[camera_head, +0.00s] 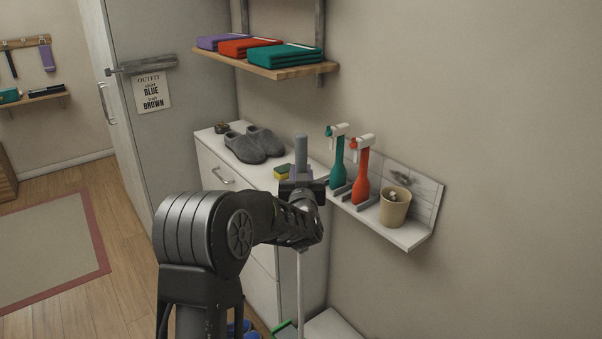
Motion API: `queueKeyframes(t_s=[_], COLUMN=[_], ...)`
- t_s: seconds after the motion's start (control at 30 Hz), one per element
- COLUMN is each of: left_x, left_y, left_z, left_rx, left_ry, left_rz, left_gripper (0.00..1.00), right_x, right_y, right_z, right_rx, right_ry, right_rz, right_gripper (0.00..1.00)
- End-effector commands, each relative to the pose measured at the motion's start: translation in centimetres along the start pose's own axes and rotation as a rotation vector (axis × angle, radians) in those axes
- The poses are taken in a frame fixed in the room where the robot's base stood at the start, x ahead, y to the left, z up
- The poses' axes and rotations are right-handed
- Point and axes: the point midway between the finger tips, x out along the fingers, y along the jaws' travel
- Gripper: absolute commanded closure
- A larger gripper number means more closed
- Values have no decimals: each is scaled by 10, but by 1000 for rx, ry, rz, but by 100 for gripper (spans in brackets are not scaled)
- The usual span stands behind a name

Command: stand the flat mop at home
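A long upright handle with a grey grip (301,150), apparently the flat mop's, stands up through my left gripper (300,188). The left gripper appears shut around it, with the grip's top above the fingers. A thin pale pole (300,285) runs straight down below the gripper and leaves the picture at the bottom. The mop's head is not clearly seen. A green-edged item (285,329) lies low beside the pole; I cannot tell what it is. My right gripper is out of view.
A white wall shelf (408,237) holds a teal spray bottle (337,165), a red spray bottle (362,178) and a beige cup (394,207). A white cabinet (210,150) carries grey slippers (255,144) and a sponge (283,172). Folded towels (285,55) lie on a wooden shelf above. Floor is open at left.

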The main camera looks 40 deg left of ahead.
Motion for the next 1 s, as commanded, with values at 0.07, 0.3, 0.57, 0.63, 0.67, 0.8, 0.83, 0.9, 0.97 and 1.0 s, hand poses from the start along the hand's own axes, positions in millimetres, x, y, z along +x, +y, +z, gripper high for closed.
queueKeyframes(t_s=[0.07,0.3,0.57,0.63,0.67,0.8,0.83,0.9,0.97,1.0], left_x=[0,0,0,0,0,0,0,0,0,0], left_y=[0,0,0,0,0,0,0,0,0,0], left_z=[3,18,34,38,40,48,50,54,58,60], left_rx=[-1,-1,-1,-1,-1,-1,-1,-1,-1,-1], left_ry=[5,5,5,5,5,6,5,6,5,5], left_rz=[-1,-1,0,0,0,0,0,0,0,0], left_gripper=[100,100,100,100,100,100,100,100,100,100], right_x=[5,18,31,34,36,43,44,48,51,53], right_y=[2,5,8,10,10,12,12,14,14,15], right_z=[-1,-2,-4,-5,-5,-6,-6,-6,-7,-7], right_rx=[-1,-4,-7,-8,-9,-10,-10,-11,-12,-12], right_ry=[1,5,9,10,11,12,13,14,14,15], right_rz=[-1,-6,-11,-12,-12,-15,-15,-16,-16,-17], right_gripper=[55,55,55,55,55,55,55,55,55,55])
